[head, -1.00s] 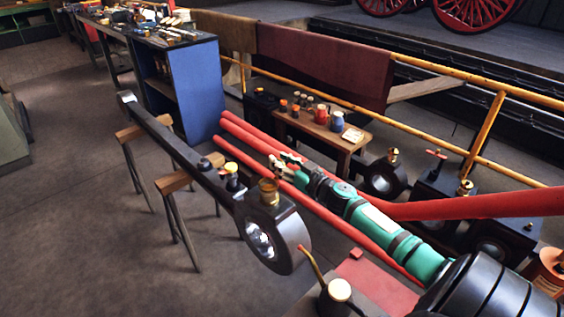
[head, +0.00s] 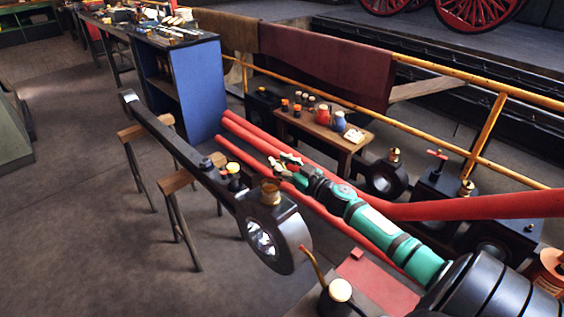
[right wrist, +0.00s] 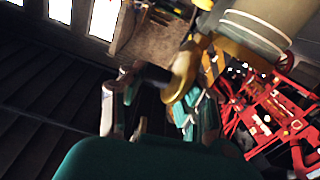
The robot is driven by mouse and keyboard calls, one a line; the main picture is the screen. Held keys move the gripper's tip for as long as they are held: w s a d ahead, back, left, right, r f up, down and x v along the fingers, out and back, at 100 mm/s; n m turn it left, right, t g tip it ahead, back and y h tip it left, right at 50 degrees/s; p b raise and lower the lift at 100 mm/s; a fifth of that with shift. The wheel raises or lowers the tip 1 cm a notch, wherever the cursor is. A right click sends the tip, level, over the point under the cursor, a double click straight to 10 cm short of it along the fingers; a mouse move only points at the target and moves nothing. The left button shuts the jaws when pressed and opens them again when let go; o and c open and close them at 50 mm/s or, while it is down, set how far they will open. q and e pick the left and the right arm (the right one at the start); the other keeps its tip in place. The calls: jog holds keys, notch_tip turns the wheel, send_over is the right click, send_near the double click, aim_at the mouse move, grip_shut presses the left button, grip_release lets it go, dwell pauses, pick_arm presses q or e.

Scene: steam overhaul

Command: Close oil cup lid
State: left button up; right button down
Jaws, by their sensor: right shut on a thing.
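A brass oil cup (head: 270,193) stands upright on the big end of a long black rod (head: 165,137). Its lid cannot be made out clearly in the head view. My right gripper (head: 285,165), on a green and black arm, is just behind and right of the cup's top. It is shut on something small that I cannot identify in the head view. In the right wrist view a brass piece (right wrist: 181,77) and a dark knob lie at the fingers (right wrist: 150,112). My left gripper is not in view.
The black rod rests on wooden trestles (head: 178,181). Red rods (head: 440,207) run behind my arm. An oil can (head: 340,290) stands in front. A small table (head: 350,147) holds mugs.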

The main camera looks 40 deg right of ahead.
jog(key=shift+a+n+p, duration=0.35)
jog(key=shift+n+p, duration=0.15)
jog(key=shift+n, duration=0.8)
jog(key=shift+a+r+n+p, duration=0.15)
jog(key=shift+a+n, duration=0.2)
jog(key=shift+n, duration=0.4)
jog(key=shift+a+r+n+p, duration=0.15)
jog(key=shift+a+n, duration=0.15)
jog(key=shift+n, duration=0.45)
dwell(1.5)
jog(key=c, duration=1.1)
grip_release()
jog(key=shift+s+f, duration=0.15)
jog(key=shift+f, duration=0.05)
jog(key=shift+c, duration=0.2)
jog(key=shift+f, duration=0.1)
jog(key=s+d, duration=0.1)
jog(key=s, duration=1.1)
jog(key=shift+c, duration=0.2)
